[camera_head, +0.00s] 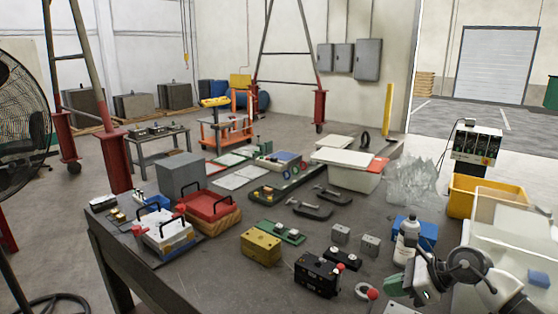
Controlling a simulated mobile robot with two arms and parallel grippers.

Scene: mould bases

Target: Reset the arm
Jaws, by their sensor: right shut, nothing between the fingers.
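My right arm (482,276) comes in from the lower right corner. My right gripper (396,288) is shut and empty at the near right part of the workbench (190,278). It is beside a red ball knob (373,293) and below a white bottle (405,240); I cannot tell whether it touches the knob. My left gripper is not in view.
A black block (318,275), a yellow block (261,247) and small grey blocks (341,234) stand left of the gripper. A blue box (427,232), a yellow bin (462,200) and a clear container (500,235) crowd the right. The bench's near left is bare.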

